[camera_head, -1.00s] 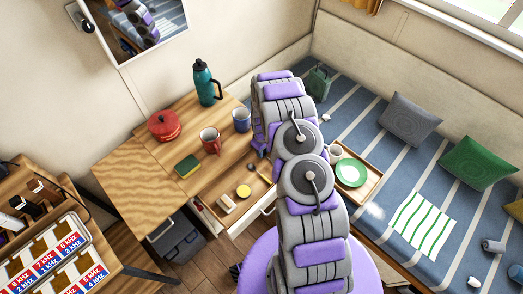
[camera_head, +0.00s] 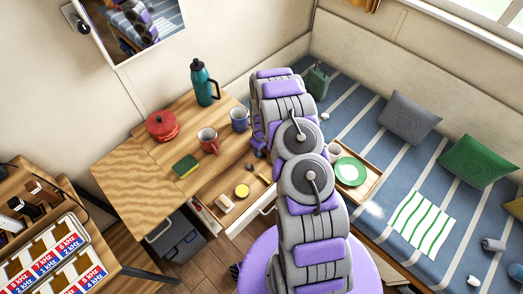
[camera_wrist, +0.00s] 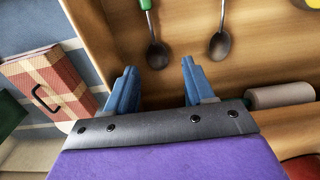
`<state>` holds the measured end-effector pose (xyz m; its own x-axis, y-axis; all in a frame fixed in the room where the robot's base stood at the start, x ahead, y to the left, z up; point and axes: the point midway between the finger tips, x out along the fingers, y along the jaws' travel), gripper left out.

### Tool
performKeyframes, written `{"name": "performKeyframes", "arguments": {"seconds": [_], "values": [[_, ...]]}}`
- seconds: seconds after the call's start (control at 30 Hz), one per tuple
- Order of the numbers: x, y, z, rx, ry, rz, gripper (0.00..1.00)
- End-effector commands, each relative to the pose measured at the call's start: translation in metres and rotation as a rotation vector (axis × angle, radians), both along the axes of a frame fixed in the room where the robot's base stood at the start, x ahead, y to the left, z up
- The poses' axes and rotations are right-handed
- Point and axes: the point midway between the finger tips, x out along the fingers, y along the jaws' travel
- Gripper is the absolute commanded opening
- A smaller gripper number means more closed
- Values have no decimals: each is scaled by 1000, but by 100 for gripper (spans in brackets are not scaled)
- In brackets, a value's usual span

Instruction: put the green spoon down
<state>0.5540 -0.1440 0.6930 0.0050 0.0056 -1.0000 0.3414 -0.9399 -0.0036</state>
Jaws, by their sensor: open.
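The green spoon (camera_wrist: 157,52) has a dark metal bowl and a green handle cut off by the top edge of the wrist view. It lies on a wooden surface, its bowl just beyond and between my fingertips. My gripper (camera_wrist: 160,68) has two blue fingers spread apart with nothing between them. A second dark spoon (camera_wrist: 220,45) lies to the right of the green one, its upper handle out of frame. In the head view my arm hides the gripper, and I cannot make out the green spoon there.
The open drawer (camera_head: 224,218) holds a yellow round item (camera_head: 242,191). The desk above carries a red pot (camera_head: 162,126), red mug (camera_head: 208,140), blue mug (camera_head: 239,118) and teal bottle (camera_head: 203,82). A tray with a green plate (camera_head: 350,171) is on the bed.

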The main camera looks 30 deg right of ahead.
Motion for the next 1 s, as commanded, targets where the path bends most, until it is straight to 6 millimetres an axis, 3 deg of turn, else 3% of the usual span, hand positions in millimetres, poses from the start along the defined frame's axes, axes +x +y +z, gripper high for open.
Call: {"name": "performKeyframes", "arguments": {"seconds": [0.4, 0.77, 1.0], "values": [[1, 0, 86, -1, -4, -1, 53], [-2, 4, 138, 0, 0, -7, 53], [-24, 31, 221, 5, 18, -53, 53]]}}
